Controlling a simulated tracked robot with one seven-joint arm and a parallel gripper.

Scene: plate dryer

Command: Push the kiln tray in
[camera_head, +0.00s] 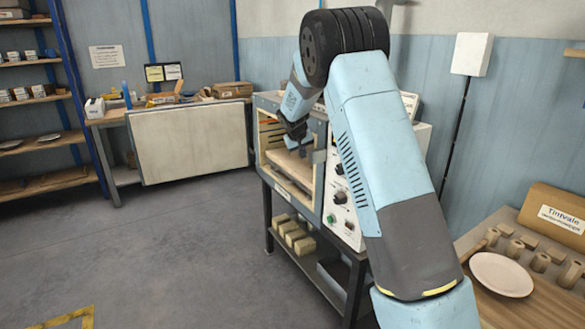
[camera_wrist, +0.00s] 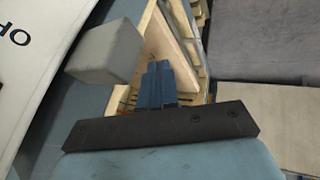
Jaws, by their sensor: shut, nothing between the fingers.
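The dryer kiln (camera_head: 325,190) stands on a dark stand, with its front opening uncovered. A flat, pale wooden tray (camera_head: 290,163) shows inside the opening; how far it sits in is hard to tell. In the wrist view a pale board, apparently the tray (camera_wrist: 172,48), lies just beyond my fingertips. My gripper (camera_head: 297,150) is shut and empty, at the kiln opening over the tray. In the wrist view its blue fingers (camera_wrist: 158,75) are together and point at the pale wood. Contact with the tray cannot be told. My arm hides part of the kiln.
A grey block (camera_wrist: 103,52) on the kiln front is close left of my fingers. A large pale panel (camera_head: 190,145) stands left of the kiln. A side table with a white plate (camera_head: 501,274) is at the right. The floor at left is clear.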

